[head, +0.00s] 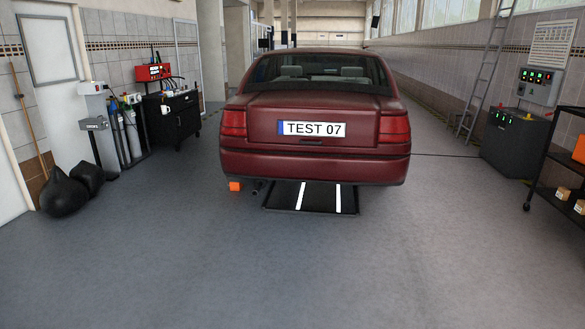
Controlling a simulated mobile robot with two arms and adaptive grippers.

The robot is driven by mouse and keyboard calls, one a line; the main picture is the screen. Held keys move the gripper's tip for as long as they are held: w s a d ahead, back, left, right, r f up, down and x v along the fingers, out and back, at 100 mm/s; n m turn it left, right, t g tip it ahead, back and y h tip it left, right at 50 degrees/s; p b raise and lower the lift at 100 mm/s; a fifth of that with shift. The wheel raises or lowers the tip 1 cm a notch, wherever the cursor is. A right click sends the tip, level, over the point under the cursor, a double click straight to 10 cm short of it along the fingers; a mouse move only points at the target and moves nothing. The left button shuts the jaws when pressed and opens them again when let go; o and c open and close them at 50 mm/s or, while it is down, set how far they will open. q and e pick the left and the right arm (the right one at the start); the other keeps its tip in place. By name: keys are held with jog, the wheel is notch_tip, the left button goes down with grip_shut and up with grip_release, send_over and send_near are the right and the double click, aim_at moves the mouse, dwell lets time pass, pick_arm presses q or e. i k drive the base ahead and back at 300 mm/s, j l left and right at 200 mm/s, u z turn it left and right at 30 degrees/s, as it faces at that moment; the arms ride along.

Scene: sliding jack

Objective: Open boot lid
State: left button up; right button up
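A dark red car (314,165) stands in the middle of the head view with its rear towards me. Its boot lid (350,107) is shut. A number plate reading "TEST 07" (312,129) sits on the rear face between two red tail lights. Neither of my grippers shows in the head view.
A black ramp or plate with white stripes (318,198) lies under the car's rear, beside a small orange block (235,186). Black bags (63,194) lie at left; a shelf (560,195) and grey cabinet (515,143) stand at right. The floor before me is clear.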

aim_at(299, 117)
jog(key=i+z, duration=0.15)
jog(key=i, duration=1.9)
